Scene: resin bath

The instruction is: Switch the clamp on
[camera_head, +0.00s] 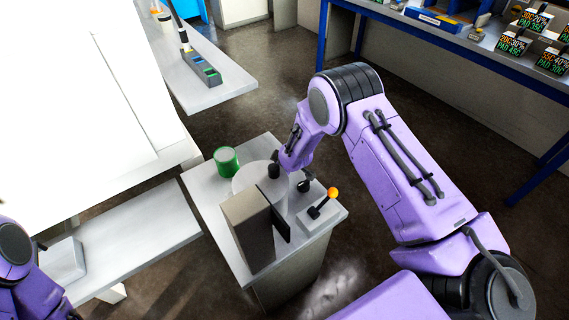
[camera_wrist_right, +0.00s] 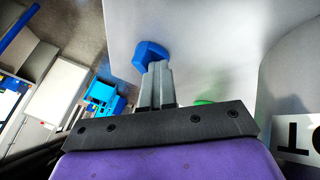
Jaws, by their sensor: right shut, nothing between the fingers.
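A lever with an orange ball (camera_head: 333,193) stands tilted on a small grey base (camera_head: 318,215) at the right edge of a pale cabinet top; I cannot tell whether it works the clamp. No part is plainly recognisable as the clamp. My right arm reaches over the cabinet from the right, its wrist behind the lever. My right gripper (camera_wrist_right: 158,82) is shut and empty in the wrist view. A blue knob-like piece (camera_wrist_right: 150,53) shows right at its fingertips; I cannot tell whether they touch. In the head view the fingers are hard to make out. My left gripper is out of view.
On the cabinet are a green cylinder (camera_head: 226,160), a pale round disc (camera_head: 245,178) and an upright grey box (camera_head: 248,228) with a dark plate. A white bench (camera_head: 140,235) lies left. A blue-framed table (camera_head: 450,40) stands behind. Dark floor is open between.

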